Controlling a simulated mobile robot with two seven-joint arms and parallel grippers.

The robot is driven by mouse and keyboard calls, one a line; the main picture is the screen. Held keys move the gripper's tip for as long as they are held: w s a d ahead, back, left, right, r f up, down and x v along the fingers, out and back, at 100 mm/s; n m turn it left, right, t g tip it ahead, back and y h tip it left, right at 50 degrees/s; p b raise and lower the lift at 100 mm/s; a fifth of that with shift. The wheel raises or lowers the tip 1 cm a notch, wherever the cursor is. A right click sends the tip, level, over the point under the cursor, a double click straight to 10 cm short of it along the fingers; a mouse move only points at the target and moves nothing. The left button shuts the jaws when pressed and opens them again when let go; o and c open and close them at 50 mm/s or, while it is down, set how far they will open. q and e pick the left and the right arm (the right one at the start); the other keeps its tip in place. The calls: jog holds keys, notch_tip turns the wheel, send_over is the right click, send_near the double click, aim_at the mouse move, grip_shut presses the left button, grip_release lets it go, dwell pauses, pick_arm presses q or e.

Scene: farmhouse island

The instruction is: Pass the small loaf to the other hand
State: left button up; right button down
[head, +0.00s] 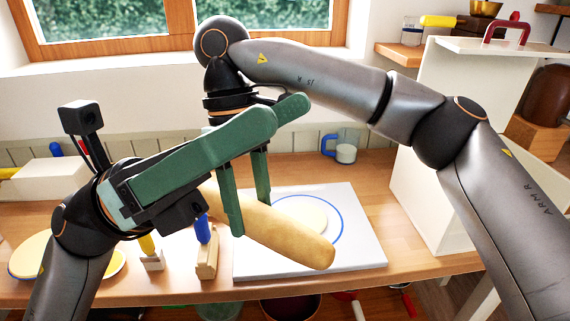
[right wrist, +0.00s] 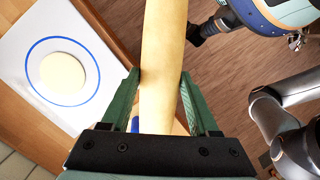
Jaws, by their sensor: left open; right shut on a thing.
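The small loaf (head: 300,240) is long, tan and rounded. It slants above the counter toward the viewer. My right gripper (head: 250,218) points down and is shut on the loaf near its far end, one finger on each side. In the right wrist view the loaf (right wrist: 163,45) runs between the fingers and out past the top edge. My left gripper (head: 287,108) is open and empty. It reaches across from the left, in front of the right wrist and above the loaf, apart from its free near end. It hides the right gripper's upper part.
A pale board (head: 365,255) with a blue ring and a cream disc (head: 305,212) lies below the loaf. A blue-handled tool in a wooden block (head: 207,264) stands left of it. A blue-handled mug (head: 346,153) stands behind; a tall white box (head: 425,200) is at right.

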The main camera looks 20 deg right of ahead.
pick_arm(q)
jog(key=s+d+f+m+y, duration=0.3)
jog(key=s+d+m+y, duration=0.25)
jog(key=d+y, duration=0.2)
jog(key=m+t+y, duration=0.4)
jog(key=t+y, duration=0.9)
send_near(296, 232)
jog(key=shift+n+h, duration=0.25)
jog(key=x, duration=1.1)
jog(key=shift+a+f, duration=0.2)
jog(key=shift+c, duration=0.2)
grip_shut()
pick_arm(e)
jog(key=shift+c, duration=0.3)
grip_release()
